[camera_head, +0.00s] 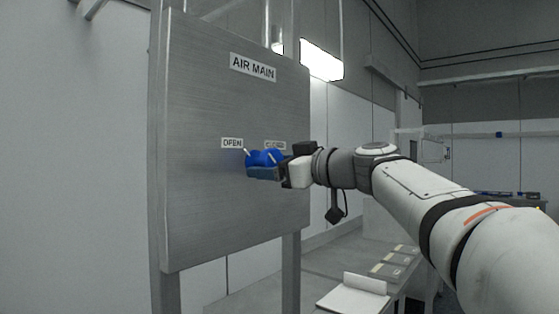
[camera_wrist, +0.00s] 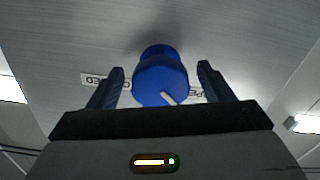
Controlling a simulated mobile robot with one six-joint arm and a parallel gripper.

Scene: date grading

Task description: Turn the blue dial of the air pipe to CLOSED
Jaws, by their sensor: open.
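The blue dial (camera_head: 262,157) sits on the metal panel (camera_head: 205,95) below the AIR MAIN sign (camera_head: 253,67). Its white pointer points up and left to the OPEN label (camera_head: 232,143). The CLOSED label (camera_head: 275,146) is at the right, partly hidden. My gripper (camera_head: 266,172) is at the dial, its fingers covering part of it. In the wrist view the dial (camera_wrist: 159,80) stands between the two open fingers of my gripper (camera_wrist: 161,68), with a gap on each side. There the labels appear upside down, and the white mark points lower right, towards the OPEN label (camera_wrist: 197,92).
A grey bench (camera_head: 265,291) stands below and behind the panel, with an open white notebook (camera_head: 352,293) and several small labelled plates (camera_head: 393,262) on it. The panel stands on metal posts (camera_head: 291,270). The panel front around the dial is clear.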

